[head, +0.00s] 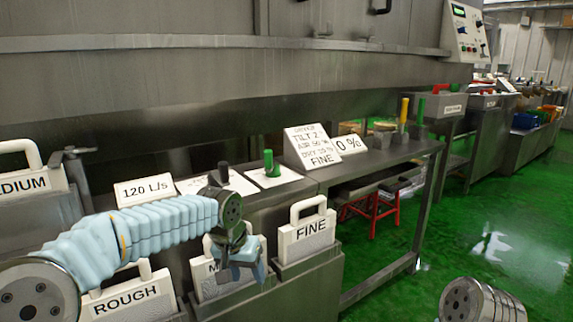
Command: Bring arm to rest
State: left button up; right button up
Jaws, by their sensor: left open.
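My left arm (140,228) in its pale blue sleeve reaches in from the left. My left gripper (240,262) hangs at its end, pointing down, in front of a white plate whose label is mostly hidden. The gripper is open and I see nothing held in it. It is left of the white FINE plate (308,235). A rounded metal part of my right arm (480,300) shows at the bottom right edge. My right gripper is outside the view.
The ROUGH plate (130,298) stands in a metal holder below my left arm. A metal table (390,158) carries signs (312,147) and upright handles. A large steel drum housing (220,85) is behind. Green floor (480,230) at the right is open.

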pick_arm(q)
notch_tip(320, 180, down, 16)
jog(key=s+d+g+h, duration=0.1)
jog(key=s, duration=0.2)
jog(key=s+f+n+g+h, duration=0.1)
jog(key=s+f, duration=0.5)
jog(key=f, duration=0.3)
jog(key=s+f+n+h, duration=0.1)
jog(key=s+f, duration=0.5)
jog(key=f, duration=0.2)
jog(key=s+a+f+n, duration=0.2)
jog(key=s+f, duration=0.4)
jog(key=s, duration=0.4)
jog(key=shift+s+a+y, duration=0.3)
jog(key=shift+s+y, duration=0.1)
